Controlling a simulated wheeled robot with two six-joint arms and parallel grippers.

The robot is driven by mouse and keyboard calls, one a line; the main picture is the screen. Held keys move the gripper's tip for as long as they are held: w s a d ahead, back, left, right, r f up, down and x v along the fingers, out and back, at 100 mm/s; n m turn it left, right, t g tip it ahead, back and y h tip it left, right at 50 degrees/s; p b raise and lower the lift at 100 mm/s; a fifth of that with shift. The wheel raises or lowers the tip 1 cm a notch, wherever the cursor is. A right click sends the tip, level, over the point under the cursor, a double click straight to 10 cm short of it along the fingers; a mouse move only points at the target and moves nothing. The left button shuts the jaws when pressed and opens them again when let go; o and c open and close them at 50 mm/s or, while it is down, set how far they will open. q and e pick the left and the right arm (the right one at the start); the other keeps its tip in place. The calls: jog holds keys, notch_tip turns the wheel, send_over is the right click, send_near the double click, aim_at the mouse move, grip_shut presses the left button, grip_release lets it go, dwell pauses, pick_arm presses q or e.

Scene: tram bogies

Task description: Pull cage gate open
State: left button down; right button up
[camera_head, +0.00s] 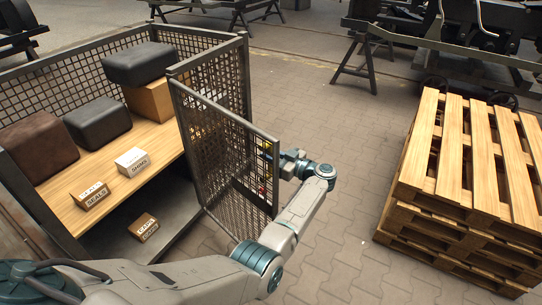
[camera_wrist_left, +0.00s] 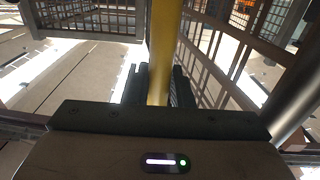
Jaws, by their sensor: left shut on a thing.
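The cage gate (camera_head: 225,145) is a grey mesh panel in the head view. It stands swung outward from the cage's right front post, at an angle to the cage front, and the front is open. My left arm reaches past the gate's lower free corner, and my left gripper (camera_head: 284,162) is at the outer face near the free edge, partly hidden by the gate. In the left wrist view a yellow upright bar (camera_wrist_left: 164,45), the gate's handle, stands between the dark fingers (camera_wrist_left: 157,88), which are shut on it. My right gripper is in neither view.
The cage (camera_head: 246,75) holds a wooden shelf (camera_head: 150,138) with dark cushion-like blocks and small labelled boxes. A pallet stack (camera_head: 450,170) stands to the right. Paved floor (camera_head: 345,150) between gate and pallets is clear. Metal trestles and bogie parts stand behind.

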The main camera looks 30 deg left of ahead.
pick_arm(q)
jog(key=c, duration=1.3)
grip_release()
jog(key=shift+a, duration=0.15)
jog(key=shift+d, duration=0.5)
jog(key=d, duration=0.3)
jog(key=s+d+b, duration=0.1)
jog(key=d, duration=0.2)
jog(key=d+b, duration=0.1)
jog(key=d, duration=0.2)
jog(key=shift+s+d, duration=0.25)
jog(key=shift+d, duration=0.1)
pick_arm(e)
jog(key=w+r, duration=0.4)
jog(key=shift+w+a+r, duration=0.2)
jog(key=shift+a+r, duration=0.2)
